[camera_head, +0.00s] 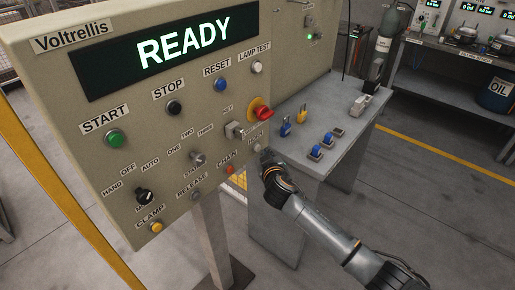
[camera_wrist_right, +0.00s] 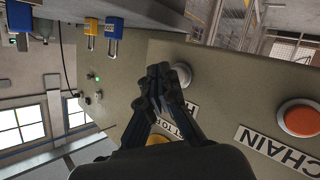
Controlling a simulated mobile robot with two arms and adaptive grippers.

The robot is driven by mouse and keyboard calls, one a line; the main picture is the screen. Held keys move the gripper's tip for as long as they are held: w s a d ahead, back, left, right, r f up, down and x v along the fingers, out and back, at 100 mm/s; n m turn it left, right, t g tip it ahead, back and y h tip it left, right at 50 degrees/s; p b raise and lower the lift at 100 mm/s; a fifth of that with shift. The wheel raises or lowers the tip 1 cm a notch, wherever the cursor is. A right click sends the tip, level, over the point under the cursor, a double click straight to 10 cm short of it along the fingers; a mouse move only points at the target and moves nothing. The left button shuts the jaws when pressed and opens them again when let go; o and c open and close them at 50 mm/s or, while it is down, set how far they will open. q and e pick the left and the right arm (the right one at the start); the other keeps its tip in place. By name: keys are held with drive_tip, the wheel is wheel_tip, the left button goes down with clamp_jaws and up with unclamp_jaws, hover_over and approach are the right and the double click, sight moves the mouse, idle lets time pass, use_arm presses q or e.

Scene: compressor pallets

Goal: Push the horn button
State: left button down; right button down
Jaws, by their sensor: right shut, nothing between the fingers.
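The horn button (camera_head: 257,148) is a small pale round button below its HORN label (camera_head: 255,137), low on the right of the beige control panel (camera_head: 60,80). In the right wrist view the button (camera_wrist_right: 183,72) shows as a light grey disc partly behind my fingers. My right gripper (camera_head: 265,158) is shut and empty, its fingertips close in front of the button. I cannot tell whether they touch it. The wrist view also shows the closed fingertips (camera_wrist_right: 165,75). My left gripper is not in view.
The red emergency stop (camera_head: 261,111) sits just above, and the red chain button (camera_head: 229,169) to the left below. In the wrist view the chain button (camera_wrist_right: 299,117) is orange. A grey bench (camera_head: 345,145) with padlocks stands to the right.

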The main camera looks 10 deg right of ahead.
drive_tip(key=shift+w+a, duration=0.2)
drive_tip(key=shift+w+a+b, duration=0.3)
drive_tip(key=shift+w+b, duration=0.05)
drive_tip(key=shift+w, duration=0.05)
idle(0.7)
drive_tip(key=shift+s+d, duration=0.1)
drive_tip(key=shift+s+d+p, duration=0.5)
drive_tip(key=shift+s, duration=0.2)
drive_tip(key=s+d+p, duration=0.2)
drive_tip(key=s+d, duration=0.1)
drive_tip(key=s, duration=0.1)
drive_tip(key=shift+s+d+p, duration=0.3)
drive_tip(key=shift+s+d, duration=0.1)
idle(0.8)
